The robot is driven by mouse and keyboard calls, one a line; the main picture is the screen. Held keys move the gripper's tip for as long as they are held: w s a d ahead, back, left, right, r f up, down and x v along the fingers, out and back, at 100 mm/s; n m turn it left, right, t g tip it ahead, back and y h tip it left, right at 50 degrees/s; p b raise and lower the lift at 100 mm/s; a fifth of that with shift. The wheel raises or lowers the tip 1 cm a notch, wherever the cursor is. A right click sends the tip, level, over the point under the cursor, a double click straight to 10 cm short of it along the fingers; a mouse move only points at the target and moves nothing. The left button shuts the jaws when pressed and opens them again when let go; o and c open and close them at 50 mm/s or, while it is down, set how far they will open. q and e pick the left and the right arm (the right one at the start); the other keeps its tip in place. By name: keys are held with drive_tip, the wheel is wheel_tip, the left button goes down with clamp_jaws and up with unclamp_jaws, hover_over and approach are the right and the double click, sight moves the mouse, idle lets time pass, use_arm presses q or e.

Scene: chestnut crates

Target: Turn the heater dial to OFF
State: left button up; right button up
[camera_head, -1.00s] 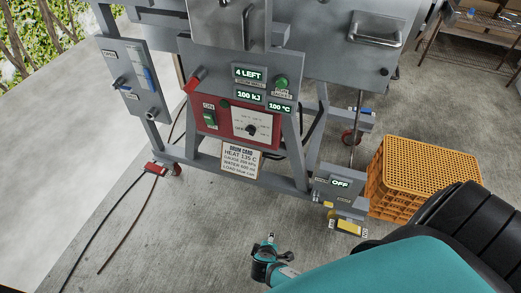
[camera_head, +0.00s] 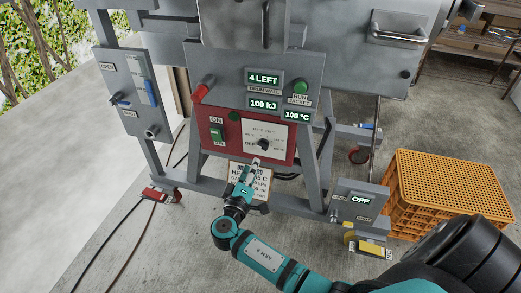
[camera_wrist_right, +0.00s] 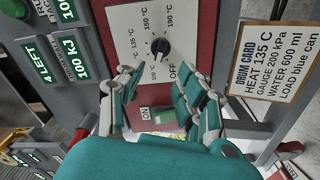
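The heater dial (camera_head: 264,145) is a black knob on a white plate marked with temperatures and OFF, set in a red panel. In the right wrist view the dial (camera_wrist_right: 159,50) lies ahead of the fingertips; a small pale mark shows on it, and I cannot tell its exact setting. The OFF label (camera_wrist_right: 180,71) is below and right of the knob there. My right gripper (camera_head: 254,168) is just below the dial in the head view. In the wrist view its fingers (camera_wrist_right: 155,85) are spread, with nothing between them. My left gripper is not in view.
A green ON switch (camera_head: 217,134) sits left of the dial, and a red lever (camera_head: 203,87) above it. The drum card (camera_head: 262,188) hangs below, partly behind my gripper. The display (camera_head: 297,115) reads 100 °C. An orange crate (camera_head: 445,190) stands right.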

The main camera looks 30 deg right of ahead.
sight(261, 148)
drive_tip(key=x, duration=0.8)
drive_tip(key=shift+w, duration=0.1)
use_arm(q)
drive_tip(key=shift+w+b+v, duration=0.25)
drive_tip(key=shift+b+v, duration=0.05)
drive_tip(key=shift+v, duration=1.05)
use_arm(e)
drive_tip(key=shift+w+d, duration=0.45)
drive_tip(key=shift+d, duration=0.05)
drive_tip(key=shift+c, duration=0.4)
clamp_jaws()
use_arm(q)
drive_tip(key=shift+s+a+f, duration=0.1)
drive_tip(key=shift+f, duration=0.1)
